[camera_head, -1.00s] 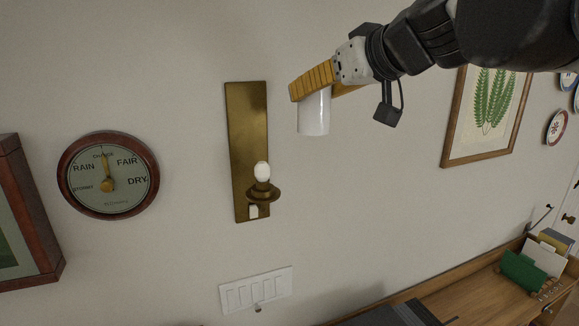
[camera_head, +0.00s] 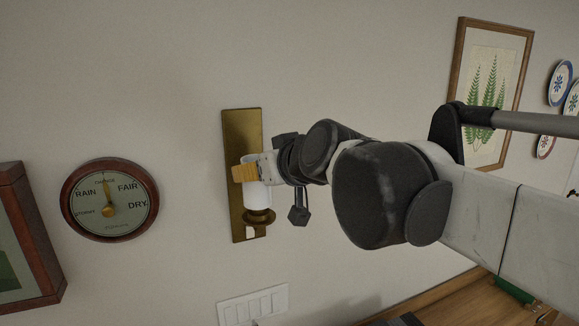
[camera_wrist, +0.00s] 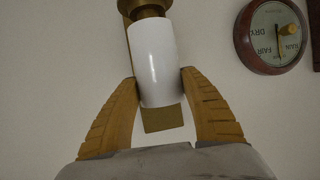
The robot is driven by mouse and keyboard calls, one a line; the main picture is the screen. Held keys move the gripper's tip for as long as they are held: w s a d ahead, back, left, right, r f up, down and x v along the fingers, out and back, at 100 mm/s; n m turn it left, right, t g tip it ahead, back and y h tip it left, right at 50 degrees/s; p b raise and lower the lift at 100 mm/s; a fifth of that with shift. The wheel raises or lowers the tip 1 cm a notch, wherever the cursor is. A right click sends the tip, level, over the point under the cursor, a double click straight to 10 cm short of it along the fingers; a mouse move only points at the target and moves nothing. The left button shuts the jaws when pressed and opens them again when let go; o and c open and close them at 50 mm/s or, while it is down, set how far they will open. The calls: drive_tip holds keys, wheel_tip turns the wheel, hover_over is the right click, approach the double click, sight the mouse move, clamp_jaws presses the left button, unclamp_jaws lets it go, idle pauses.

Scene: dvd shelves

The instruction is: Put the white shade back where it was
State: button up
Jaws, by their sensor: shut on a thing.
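The white shade (camera_head: 257,197) is a small smooth cylinder at the brass wall sconce (camera_head: 240,128). It stands upright just above the sconce's round brass cup (camera_head: 259,217) and hides the bulb. My gripper (camera_head: 245,173) is shut on the upper part of the shade, with a yellow finger in front of the backplate. In the wrist view the white shade (camera_wrist: 154,62) sits between my two yellow fingertips (camera_wrist: 158,84), its far end meeting the brass cup (camera_wrist: 143,7). I cannot tell whether it rests fully on the cup.
A round barometer (camera_head: 109,200) hangs to the left of the sconce. A switch plate (camera_head: 253,304) is on the wall below. A framed fern picture (camera_head: 487,95) and several plates (camera_head: 560,83) hang at the right. A wooden desk (camera_head: 440,297) stands below right.

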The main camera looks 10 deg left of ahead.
drive_tip(key=shift+s+d, duration=0.1)
drive_tip(key=shift+s, duration=0.05)
drive_tip(key=shift+f+b, duration=0.45)
drive_tip(key=shift+f, duration=0.15)
drive_tip(key=o, duration=1.2)
drive_tip(key=shift+r, duration=0.25)
drive_tip(key=r+b+v, duration=0.1)
drive_tip(key=v, duration=1.1)
drive_tip(key=s+d+f+m+g+h, duration=0.1)
drive_tip(key=s+d+f+m+h, duration=0.1)
drive_tip(key=d+f, duration=0.7)
drive_tip(key=s+d+f+m+g+h, duration=0.1)
drive_tip(key=s+d+f+m+h, duration=0.2)
drive_tip(key=d+f, duration=0.6)
drive_tip(key=s+d+f+m+g+h, duration=0.1)
drive_tip(key=s+d+f+m+h, duration=0.2)
drive_tip(key=f, duration=1.2)
drive_tip(key=shift+s+d+h, duration=0.15)
drive_tip(key=shift+s+d, duration=0.4)
drive_tip(key=shift+d, duration=0.45)
drive_tip(key=shift+s+d+h, duration=0.1)
drive_tip(key=shift+s+d, duration=0.5)
drive_tip(key=shift+d, duration=0.45)
drive_tip(key=shift+s+d+h, duration=0.15)
drive_tip(key=shift+s+d, duration=0.4)
drive_tip(key=shift+d, duration=0.45)
